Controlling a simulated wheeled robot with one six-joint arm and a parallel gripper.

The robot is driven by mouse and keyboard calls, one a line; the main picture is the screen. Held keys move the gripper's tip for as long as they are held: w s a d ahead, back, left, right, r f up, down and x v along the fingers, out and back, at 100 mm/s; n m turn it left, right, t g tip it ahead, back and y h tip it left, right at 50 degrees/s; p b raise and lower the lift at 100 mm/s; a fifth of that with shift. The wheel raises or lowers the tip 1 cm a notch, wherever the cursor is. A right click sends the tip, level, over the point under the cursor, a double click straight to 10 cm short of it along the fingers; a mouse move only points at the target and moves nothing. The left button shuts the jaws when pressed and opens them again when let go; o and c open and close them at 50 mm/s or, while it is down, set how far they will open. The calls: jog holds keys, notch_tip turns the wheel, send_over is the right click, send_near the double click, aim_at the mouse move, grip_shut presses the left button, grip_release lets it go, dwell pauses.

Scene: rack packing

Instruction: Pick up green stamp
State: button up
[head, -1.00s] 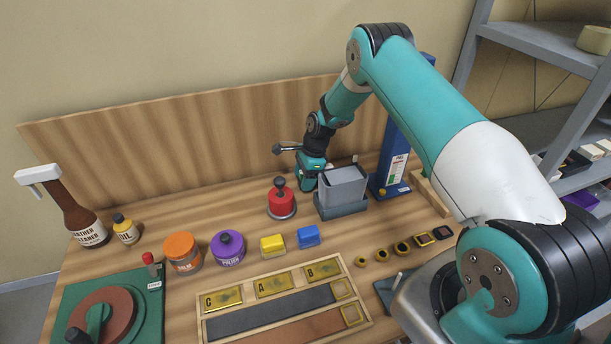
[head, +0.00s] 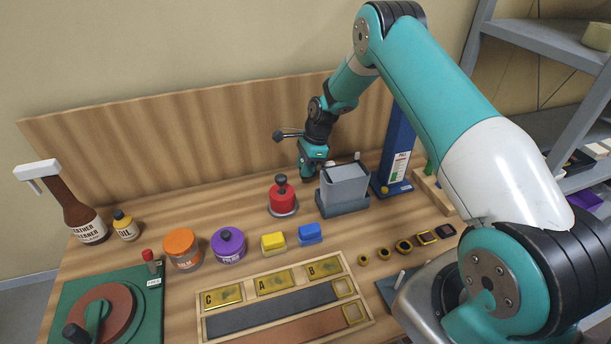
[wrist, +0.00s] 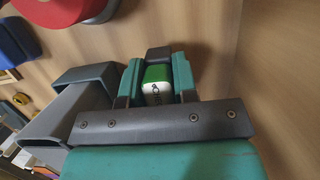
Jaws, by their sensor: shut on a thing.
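The green stamp (wrist: 157,80), green with a white end bearing a small dark mark, sits between the jaws in the wrist view. My gripper (wrist: 157,86) is shut on it, with one teal finger on each side. In the head view my gripper (head: 307,172) is near the back board, just left of and behind the grey bin. The stamp cannot be made out there.
The grey bin (head: 345,188) stands close beside my gripper and also shows in the wrist view (wrist: 75,110). A red pot (head: 282,198) stands to the front left. A blue press column (head: 394,150) is at right. The wooden back board (head: 180,135) is close behind.

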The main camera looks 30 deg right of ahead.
notch_tip(320, 180, up, 17)
jog(key=b, duration=0.3)
jog(key=shift+b, duration=0.3)
jog(key=shift+o, duration=1.4)
jog(key=shift+f, duration=0.1)
jog(key=shift+c, duration=0.9)
jog(key=shift+o, duration=0.3)
